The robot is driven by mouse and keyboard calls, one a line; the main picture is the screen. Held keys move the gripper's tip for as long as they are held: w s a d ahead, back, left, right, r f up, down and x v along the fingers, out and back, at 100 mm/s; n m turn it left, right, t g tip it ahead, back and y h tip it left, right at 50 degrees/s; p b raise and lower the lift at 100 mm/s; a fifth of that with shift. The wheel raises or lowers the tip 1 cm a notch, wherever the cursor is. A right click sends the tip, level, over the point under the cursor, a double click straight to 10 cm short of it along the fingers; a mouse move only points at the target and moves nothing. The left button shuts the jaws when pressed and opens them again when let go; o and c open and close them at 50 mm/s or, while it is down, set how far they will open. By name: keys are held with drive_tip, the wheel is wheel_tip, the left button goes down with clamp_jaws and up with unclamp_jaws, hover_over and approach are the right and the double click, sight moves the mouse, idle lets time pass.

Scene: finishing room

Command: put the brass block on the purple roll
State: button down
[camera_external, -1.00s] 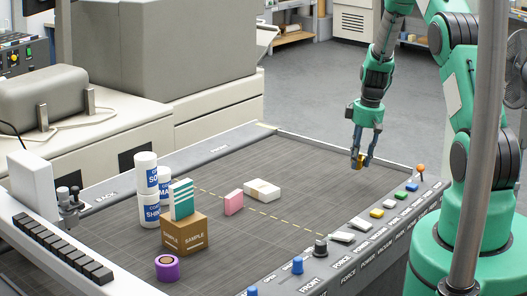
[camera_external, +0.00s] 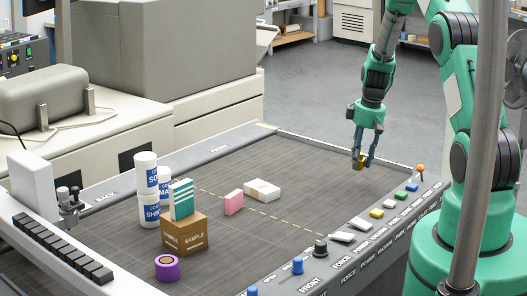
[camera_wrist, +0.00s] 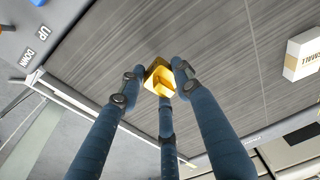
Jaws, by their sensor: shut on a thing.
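The brass block (camera_external: 359,161) is a small golden piece held between the fingertips of my gripper (camera_external: 364,160), in the air over the right end of the grey table. The wrist view shows the brass block (camera_wrist: 158,78) clasped by several blue fingers of my gripper (camera_wrist: 160,84), with the grey surface beyond it. My gripper is far to the right of the roll. The roll is not visible in the wrist view.
The cardboard box (camera_external: 184,236) carries a teal-striped box (camera_external: 181,199). White-and-blue cans (camera_external: 148,210) stand behind it. A pink block (camera_external: 234,202) and a white pack (camera_external: 262,191) lie mid-table. Knobs and coloured buttons line the front rail (camera_external: 345,259). The right part of the surface is clear.

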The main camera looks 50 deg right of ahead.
drive_tip(key=w+a+r+n, duration=0.1)
drive_tip(key=w+a+n, duration=0.1)
drive_tip(key=a, duration=1)
drive_tip(key=w+a+r+n+g, duration=0.1)
drive_tip(key=w+a+n, duration=0.2)
drive_tip(key=a, duration=0.9)
drive_tip(key=w+a+r+n, duration=0.1)
drive_tip(key=w+a+n, duration=0.1)
drive_tip(key=a, duration=1.1)
drive_tip(key=s+a+n, duration=0.2)
drive_tip(key=s+a, duration=0.3)
drive_tip(key=a, duration=0.6)
drive_tip(key=s+a+r+n, duration=0.1)
drive_tip(key=s+a+n, duration=0.2)
drive_tip(key=a, duration=0.8)
drive_tip(key=s+a+r+n+g+y, duration=0.1)
drive_tip(key=s+a+n, duration=0.2)
drive_tip(key=s+a, duration=0.4)
drive_tip(key=a, duration=0.4)
drive_tip(key=shift+w+r, duration=0.1)
drive_tip(key=p, duration=0.3)
hover_over(166, 260)
drive_tip(key=shift+w+f, duration=0.15)
drive_tip(key=shift+f, duration=0.6)
